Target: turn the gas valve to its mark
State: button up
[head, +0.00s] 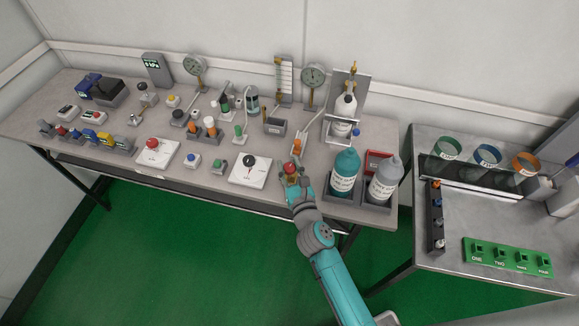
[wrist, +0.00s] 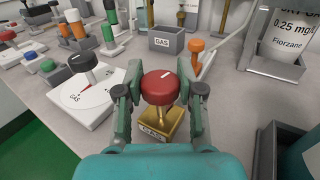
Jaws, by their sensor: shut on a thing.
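A white plate (head: 250,170) marked GAS carries a round black knob (head: 249,160) with a pale pointer line; the plate (wrist: 95,108) also shows in the wrist view, left of my gripper, with a small red mark. My gripper (wrist: 159,80) is shut on a red knob (wrist: 160,88) with a white line on top, its two fingers on either side. In the head view my gripper (head: 291,172) is right of the GAS plate, at the table's front edge.
A second white plate (head: 157,153) with a red knob lies further left. A grey holder with a teal bottle (head: 345,172) and a grey bottle (head: 384,182) stands close on the right. A grey GAS box (wrist: 166,41) and an orange-topped device (wrist: 197,47) stand behind.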

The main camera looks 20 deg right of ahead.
jog(key=o, duration=1.2)
jog(key=shift+c, duration=0.2)
jog(key=s+a, duration=0.1)
jog(key=s, duration=1.1)
